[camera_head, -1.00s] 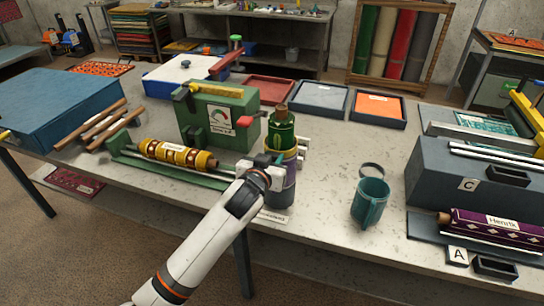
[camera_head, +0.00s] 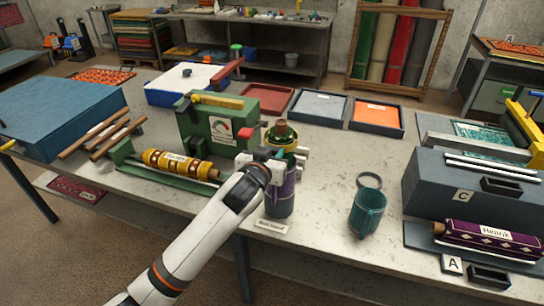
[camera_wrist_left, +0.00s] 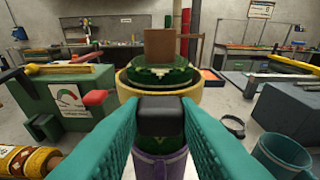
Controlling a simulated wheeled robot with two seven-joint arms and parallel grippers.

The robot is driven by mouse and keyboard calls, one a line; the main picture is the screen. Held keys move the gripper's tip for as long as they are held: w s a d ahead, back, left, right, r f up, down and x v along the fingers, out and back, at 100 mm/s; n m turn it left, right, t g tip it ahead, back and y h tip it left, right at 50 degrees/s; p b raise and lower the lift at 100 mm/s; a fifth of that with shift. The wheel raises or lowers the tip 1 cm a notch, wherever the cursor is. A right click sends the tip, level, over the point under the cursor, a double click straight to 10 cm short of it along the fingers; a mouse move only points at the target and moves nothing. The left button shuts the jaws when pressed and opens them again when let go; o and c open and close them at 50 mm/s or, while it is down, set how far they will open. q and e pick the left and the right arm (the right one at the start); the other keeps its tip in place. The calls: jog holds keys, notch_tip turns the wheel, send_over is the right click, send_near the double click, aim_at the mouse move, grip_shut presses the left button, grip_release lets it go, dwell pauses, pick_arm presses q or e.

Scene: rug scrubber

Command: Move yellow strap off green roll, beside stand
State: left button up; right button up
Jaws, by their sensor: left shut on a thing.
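The green roll (camera_head: 280,138) stands upright with a brown core at its top, in a purple and dark grey stand (camera_head: 280,204) on the table. The yellow strap (camera_head: 298,155) rings the roll near its upper part. In the left wrist view the strap (camera_wrist_left: 191,94) still encircles the green roll (camera_wrist_left: 155,76), and a black buckle block (camera_wrist_left: 172,116) sits on its near side. My left gripper (camera_head: 275,165) is shut on this block, with a teal finger on each side. The strap's far side is partly hidden. My right gripper is not in view.
A green machine (camera_head: 215,125) with a red knob stands close at the left. A yellow patterned roll (camera_head: 180,165) lies in front of it. A teal cup (camera_head: 367,209) and dark ring (camera_head: 369,180) stand right. Bare table (camera_head: 325,205) lies between stand and cup.

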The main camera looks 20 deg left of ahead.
pick_arm(q)
notch_tip(320, 180, up, 11)
jog(key=p, duration=0.8)
dwell(0.4)
jog(key=shift+f, duration=0.1)
jog(key=shift+f, duration=0.1)
dwell(0.4)
